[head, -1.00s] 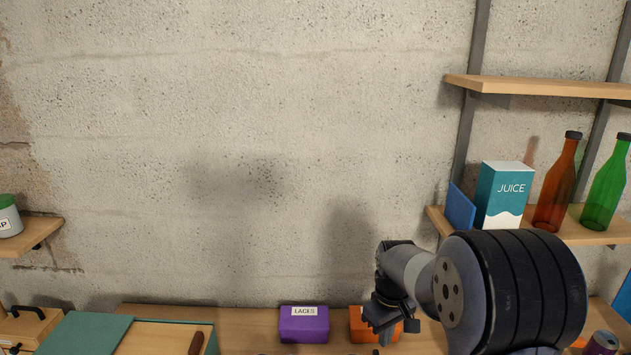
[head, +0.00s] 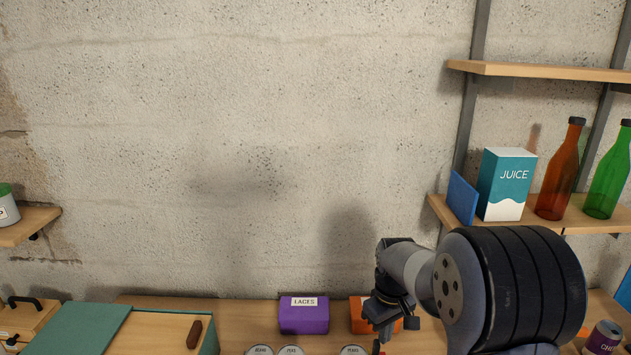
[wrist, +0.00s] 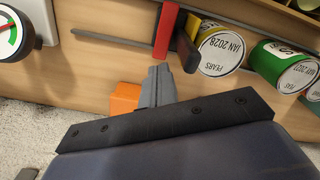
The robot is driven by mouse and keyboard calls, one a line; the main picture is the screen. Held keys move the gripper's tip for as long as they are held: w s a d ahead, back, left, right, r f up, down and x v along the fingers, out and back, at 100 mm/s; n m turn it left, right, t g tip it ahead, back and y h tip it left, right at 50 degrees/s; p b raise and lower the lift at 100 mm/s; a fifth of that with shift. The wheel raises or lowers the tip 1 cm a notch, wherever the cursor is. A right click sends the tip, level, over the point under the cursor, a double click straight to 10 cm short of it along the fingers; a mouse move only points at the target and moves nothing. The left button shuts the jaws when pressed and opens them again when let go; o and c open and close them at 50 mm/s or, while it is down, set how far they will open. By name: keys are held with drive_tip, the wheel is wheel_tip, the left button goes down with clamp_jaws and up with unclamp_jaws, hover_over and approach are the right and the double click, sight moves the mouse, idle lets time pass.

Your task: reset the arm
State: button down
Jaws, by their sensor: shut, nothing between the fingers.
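My gripper (wrist: 158,84) shows in the wrist view as two grey fingers close together with nothing between them. In the head view my arm comes in at the lower right, and its gripper end (head: 384,318) hangs in front of an orange box (head: 361,314), partly hiding it. In the wrist view the orange box (wrist: 124,98) shows beside the fingers. A red bar (wrist: 165,32) and a dark bar lie just beyond the fingertips.
A purple LACES box (head: 304,316) stands left of the orange box. Can tops (head: 291,350) show at the bottom edge. A teal box with a wooden lid (head: 165,335) sits lower left. A shelf at right holds a juice carton (head: 506,185) and bottles (head: 560,170). The wall's middle is bare.

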drive_tip(key=shift+r+p, duration=1)
drive_tip(key=shift+r, duration=0.75)
